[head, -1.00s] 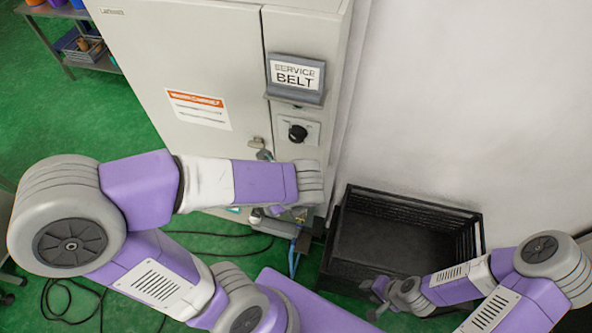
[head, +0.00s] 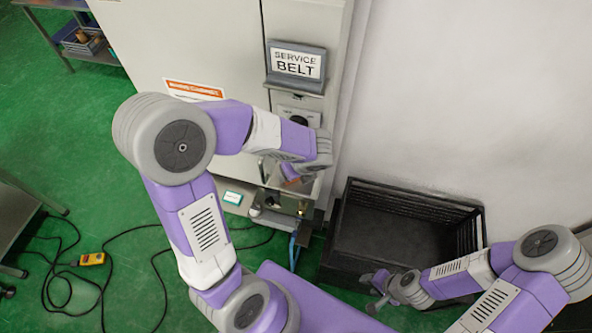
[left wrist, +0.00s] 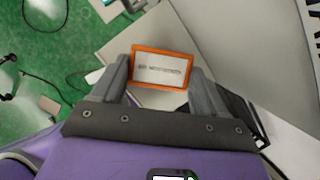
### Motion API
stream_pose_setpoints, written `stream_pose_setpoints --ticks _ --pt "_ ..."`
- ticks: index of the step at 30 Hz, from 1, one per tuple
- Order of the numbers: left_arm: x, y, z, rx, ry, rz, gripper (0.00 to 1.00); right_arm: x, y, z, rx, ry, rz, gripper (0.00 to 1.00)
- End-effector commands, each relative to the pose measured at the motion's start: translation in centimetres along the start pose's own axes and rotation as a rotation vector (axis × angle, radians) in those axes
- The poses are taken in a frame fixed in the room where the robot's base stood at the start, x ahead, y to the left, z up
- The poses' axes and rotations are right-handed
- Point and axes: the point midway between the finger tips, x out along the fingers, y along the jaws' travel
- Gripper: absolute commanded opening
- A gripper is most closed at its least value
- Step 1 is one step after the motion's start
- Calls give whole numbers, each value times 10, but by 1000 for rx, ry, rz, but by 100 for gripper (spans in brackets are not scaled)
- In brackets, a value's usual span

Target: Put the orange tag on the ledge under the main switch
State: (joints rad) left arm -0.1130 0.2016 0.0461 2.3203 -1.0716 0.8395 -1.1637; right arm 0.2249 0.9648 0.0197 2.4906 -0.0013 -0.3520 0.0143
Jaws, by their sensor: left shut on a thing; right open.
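The orange tag (left wrist: 162,68), an orange frame around a white printed label, is held between the fingers of my left gripper (left wrist: 160,72) in the left wrist view. In the head view only a small orange patch (head: 291,172) of it shows below my left wrist. The main switch (head: 299,120), a black knob on a light plate, is on the cabinet's narrow right section, partly covered by my left arm. A box-like ledge (head: 291,201) projects below it, just under the tag; whether they touch cannot be told. My right gripper (head: 376,288) is open and empty, beside the black crate.
A grey holder with a SERVICE BELT sign (head: 297,64) juts out above the switch. A black crate (head: 345,245) stands right of the cabinet (head: 215,45). Cables and a yellow device (head: 92,259) lie on the green floor. A blue cable hangs below the ledge.

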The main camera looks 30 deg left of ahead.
Motion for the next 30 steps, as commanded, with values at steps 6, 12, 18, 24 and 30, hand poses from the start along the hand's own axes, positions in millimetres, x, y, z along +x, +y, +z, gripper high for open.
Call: stream_pose_setpoints --ticks 6,12,18,24,30 --pt "0 -1 1 -2 -1 -1 39 -1 0 0 0 0 0 43" --pt "5 -1 -1 -2 -1 -1 39 3 1 0 0 0 0 43" --pt "10 -1 -4 -1 2 0 78 7 2 0 0 0 0 43" --pt "11 2 -5 -1 7 7 99 6 2 0 0 0 0 43" --pt "12 3 -6 -5 9 12 99 7 2 0 0 0 0 43"
